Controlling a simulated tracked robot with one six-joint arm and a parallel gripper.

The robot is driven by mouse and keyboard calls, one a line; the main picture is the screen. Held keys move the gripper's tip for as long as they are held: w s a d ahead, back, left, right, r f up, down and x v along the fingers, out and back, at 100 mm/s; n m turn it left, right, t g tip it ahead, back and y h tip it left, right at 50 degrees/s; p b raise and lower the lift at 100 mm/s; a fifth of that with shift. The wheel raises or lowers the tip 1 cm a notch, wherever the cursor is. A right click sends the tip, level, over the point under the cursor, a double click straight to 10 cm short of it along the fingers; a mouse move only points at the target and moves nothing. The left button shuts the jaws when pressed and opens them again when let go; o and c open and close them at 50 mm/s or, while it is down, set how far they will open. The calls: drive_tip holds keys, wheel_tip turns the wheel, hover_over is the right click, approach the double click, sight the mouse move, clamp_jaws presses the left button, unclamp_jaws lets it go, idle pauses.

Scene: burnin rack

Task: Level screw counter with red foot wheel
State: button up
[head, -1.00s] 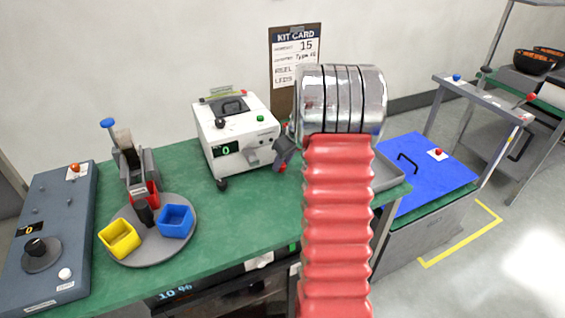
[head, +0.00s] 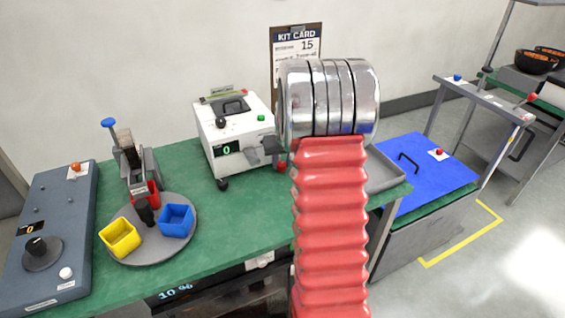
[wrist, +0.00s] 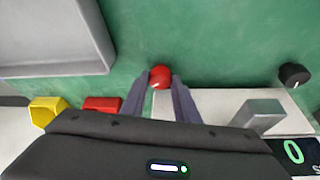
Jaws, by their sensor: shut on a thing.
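The screw counter (head: 237,135) is a white box with a green 0 on its display, standing on the green bench. In the wrist view its white body (wrist: 215,100) shows at the lower right. The red foot wheel (wrist: 160,74) sits at its edge, and it also shows in the head view (head: 281,167). My gripper (wrist: 160,83) is shut on the red foot wheel, one finger on each side. In the head view my arm hides most of the gripper. A black foot (wrist: 294,75) shows at another corner. I cannot tell whether the counter is level.
A grey tray (head: 388,178) is partly behind my arm, right of the counter. A turntable (head: 150,250) with yellow and blue bins stands left, beside a dark control panel (head: 50,235). A kit card (head: 296,45) stands behind. Green bench between counter and turntable is clear.

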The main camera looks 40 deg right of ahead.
drive_tip(key=shift+w+a+m+g+h, duration=0.1)
drive_tip(key=shift+m+g+h, duration=0.3)
drive_tip(key=shift+m, duration=1.05)
drive_tip(key=shift+w+a+m+g+h, duration=0.1)
drive_tip(key=shift+m+g+h, duration=0.3)
drive_tip(key=shift+m, duration=1.45)
drive_tip(key=o, duration=1.1)
drive_tip(key=shift+c, duration=0.2)
drive_tip(key=shift+n, duration=0.7)
drive_tip(key=shift+n+t, duration=0.3)
drive_tip(key=shift+n, duration=0.2)
drive_tip(key=shift+s+d+n+t+y, duration=0.1)
drive_tip(key=shift+n+t+y, duration=0.25)
drive_tip(key=shift+n, duration=0.8)
drive_tip(key=shift+s+d+n+t+y, duration=0.15)
drive_tip(key=shift+n+y, duration=0.4)
drive_tip(key=shift+n, duration=0.6)
